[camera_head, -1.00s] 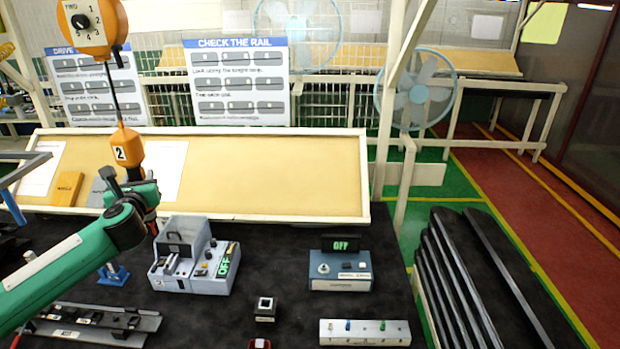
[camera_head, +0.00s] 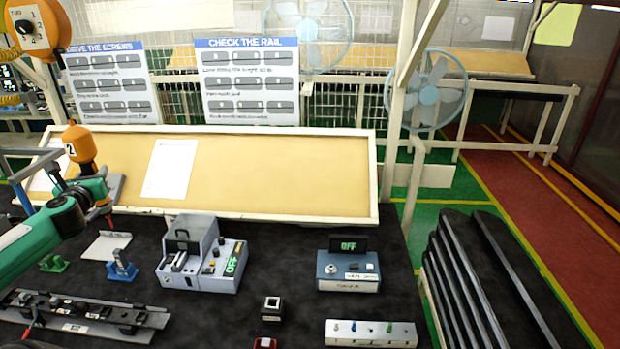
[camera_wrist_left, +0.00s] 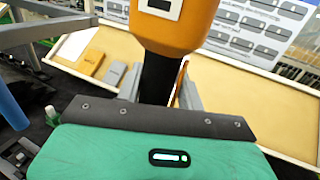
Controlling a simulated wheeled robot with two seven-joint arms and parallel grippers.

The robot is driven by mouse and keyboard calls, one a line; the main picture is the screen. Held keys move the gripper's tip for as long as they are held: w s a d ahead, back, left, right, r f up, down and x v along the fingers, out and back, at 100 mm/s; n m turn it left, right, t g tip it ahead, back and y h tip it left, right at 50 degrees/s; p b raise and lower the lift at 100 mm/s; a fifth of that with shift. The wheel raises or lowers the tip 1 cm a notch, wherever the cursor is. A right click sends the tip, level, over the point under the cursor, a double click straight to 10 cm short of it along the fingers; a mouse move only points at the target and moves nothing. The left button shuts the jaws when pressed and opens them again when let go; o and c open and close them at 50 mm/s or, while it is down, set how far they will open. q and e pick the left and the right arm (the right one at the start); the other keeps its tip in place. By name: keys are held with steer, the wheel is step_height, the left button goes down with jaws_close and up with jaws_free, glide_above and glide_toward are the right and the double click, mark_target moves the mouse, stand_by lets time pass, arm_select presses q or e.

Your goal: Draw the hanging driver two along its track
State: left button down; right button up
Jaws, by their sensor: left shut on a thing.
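The orange driver marked 2 (camera_head: 80,146) hangs at the left below an orange balancer with a numbered dial (camera_head: 30,28), which is partly cut off by the frame edge. My left gripper (camera_head: 100,188) is shut on the driver's dark lower body. A red tip shows below the gripper. In the left wrist view the driver's orange body (camera_wrist_left: 180,28) stands above its black grip part (camera_wrist_left: 160,78), which sits between the two grey fingers. The overhead track is not clearly visible. My right gripper is not in view.
Below the gripper lie a rail assembly (camera_head: 85,312), a blue stand (camera_head: 122,268) and a green stand (camera_head: 54,263) on the dark table. A grey machine (camera_head: 200,262) and a blue OFF box (camera_head: 348,272) stand to the right. A tilted tan board (camera_head: 280,178) runs behind.

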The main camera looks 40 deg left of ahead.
arm_select(q)
steer(key=shift+s+a, duration=0.35)
steer(key=shift+a, duration=0.15)
steer(key=shift+a+f, duration=0.1)
steer(key=shift+f, duration=0.1)
steer(key=shift+f+b, duration=0.45)
steer(key=shift+f, duration=1.85)
steer(key=shift+r+p, duration=0.45)
steer(key=shift+r, duration=0.65)
steer(key=c, duration=0.8)
jaws_free()
